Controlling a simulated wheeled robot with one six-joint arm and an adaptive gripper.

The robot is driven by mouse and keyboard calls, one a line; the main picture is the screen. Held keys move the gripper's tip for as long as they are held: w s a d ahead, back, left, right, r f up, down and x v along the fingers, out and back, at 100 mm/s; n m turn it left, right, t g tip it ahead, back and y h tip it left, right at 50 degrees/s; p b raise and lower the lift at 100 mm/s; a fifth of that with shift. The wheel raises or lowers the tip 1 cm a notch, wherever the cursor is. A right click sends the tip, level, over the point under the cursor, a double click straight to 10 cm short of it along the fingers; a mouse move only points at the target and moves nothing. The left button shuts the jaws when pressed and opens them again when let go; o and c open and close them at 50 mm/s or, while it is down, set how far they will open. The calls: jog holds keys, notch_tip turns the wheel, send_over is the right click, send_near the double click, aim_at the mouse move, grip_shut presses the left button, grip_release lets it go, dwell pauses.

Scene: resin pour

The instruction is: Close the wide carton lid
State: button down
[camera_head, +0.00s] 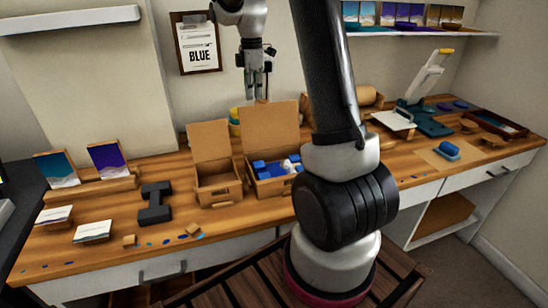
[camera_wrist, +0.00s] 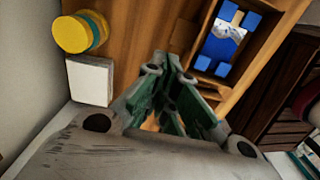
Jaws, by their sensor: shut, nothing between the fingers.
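The wide carton (camera_head: 276,186) stands on the wooden bench with its lid (camera_head: 270,129) raised, roughly upright at the back. Blue pieces and a whitish item lie inside it; they also show in the wrist view (camera_wrist: 226,40). My gripper (camera_head: 259,97) points down above the bench, at the top edge of the lid in the head view. Its fingers (camera_wrist: 168,75) are drawn together with nothing held. I cannot tell whether they touch the lid. In the wrist view the fingers and palm cover part of the area by the carton.
A narrower carton (camera_head: 217,189) with a raised lid stands just left. My arm hides the bench to the right of the wide carton. A black stand (camera_head: 155,203) and small cards are at left. A clipboard (camera_head: 196,45) hangs behind. Yellow and teal round items (camera_wrist: 80,33) stand near the wall.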

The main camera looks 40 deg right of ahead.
aim_at(254, 110)
jog(key=shift+f, duration=0.1)
dwell(0.3)
jog(key=shift+f, duration=3.15)
jog(key=shift+s, duration=0.1)
jog(key=s, duration=0.2)
jog(key=s+a, duration=0.1)
jog(key=s, duration=0.1)
jog(key=s+a, duration=0.1)
jog(key=s, duration=0.2)
jog(key=shift+f, duration=0.1)
jog(key=shift+w, duration=0.1)
notch_tip(254, 110, up, 9)
